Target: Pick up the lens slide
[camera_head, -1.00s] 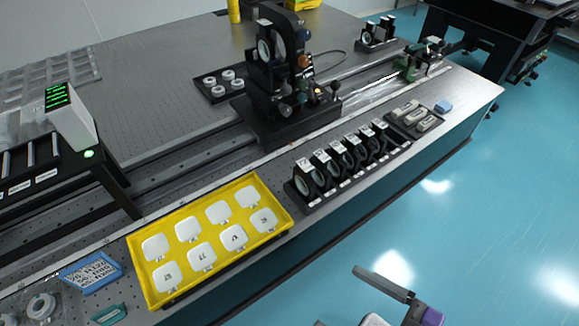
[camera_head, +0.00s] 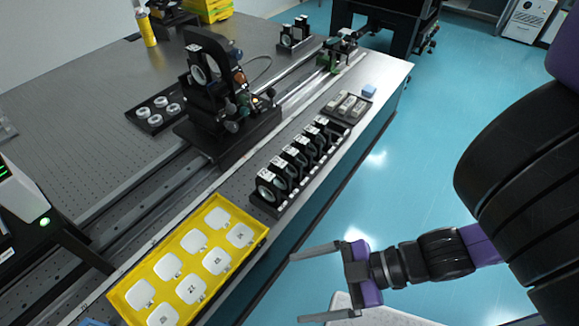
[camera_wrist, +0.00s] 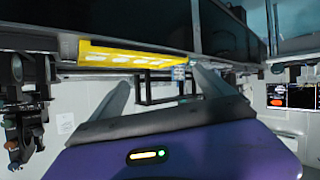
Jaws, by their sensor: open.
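Several black lens holders with round lenses and white labels stand upright in a row in a black rack (camera_head: 257,203) on the table's front strip. I cannot tell which of them, if any, is the lens slide. White labelled square pieces lie in a yellow tray (camera_head: 258,243) beside the rack. My gripper (camera_head: 296,288) is open and empty, over the floor off the table's front edge, to the right of the tray and apart from everything. In the wrist view my gripper (camera_wrist: 160,76) shows two spread fingers, with the yellow tray (camera_wrist: 160,53) seen beyond them.
A large black optical mount (camera_head: 210,90) stands behind the rack. A grey tray of small parts (camera_head: 345,106) and a blue block (camera_head: 369,90) lie past the rack's far end. A dark stand (camera_head: 70,255) is at left.

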